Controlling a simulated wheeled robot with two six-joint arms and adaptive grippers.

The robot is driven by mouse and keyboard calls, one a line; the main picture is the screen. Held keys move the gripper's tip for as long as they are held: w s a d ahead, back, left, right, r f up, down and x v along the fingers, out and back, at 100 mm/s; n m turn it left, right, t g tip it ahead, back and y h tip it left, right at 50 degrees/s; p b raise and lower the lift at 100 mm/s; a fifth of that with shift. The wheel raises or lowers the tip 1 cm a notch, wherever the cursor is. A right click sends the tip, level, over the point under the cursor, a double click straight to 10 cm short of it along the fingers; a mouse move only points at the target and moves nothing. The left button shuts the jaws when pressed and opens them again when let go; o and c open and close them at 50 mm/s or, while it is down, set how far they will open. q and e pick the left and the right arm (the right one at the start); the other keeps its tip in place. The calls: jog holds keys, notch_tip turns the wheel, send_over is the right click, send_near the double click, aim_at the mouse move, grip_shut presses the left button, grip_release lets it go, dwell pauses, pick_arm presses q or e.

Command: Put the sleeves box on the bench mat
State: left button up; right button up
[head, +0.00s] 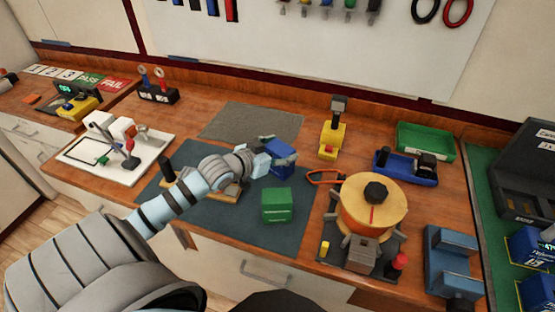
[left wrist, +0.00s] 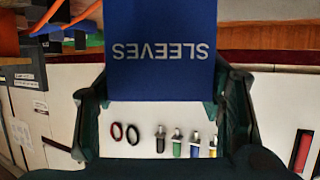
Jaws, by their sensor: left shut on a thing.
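The blue sleeves box (head: 281,156) is held in my left gripper (head: 266,160), over the back part of the dark bench mat (head: 235,223). In the left wrist view the box (left wrist: 160,75) shows the word SLEEVES upside down, between the two fingers of my left gripper (left wrist: 160,88). I cannot tell exactly how high the box is above the mat. My left arm covers part of the mat. My right gripper is not in view.
A green box (head: 277,205) stands on the mat, just in front of the sleeves box. A wooden piece (head: 228,197) lies partly behind my arm. A grey mat (head: 252,121) lies behind. A round yellow-topped fixture (head: 372,208) and red-handled tool (head: 322,176) are to the right.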

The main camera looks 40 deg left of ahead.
pick_arm(q)
jog(key=shift+f+b, duration=0.5)
jog(key=shift+f, duration=1.5)
jog(key=o, duration=1.4)
jog(key=shift+s, duration=0.1)
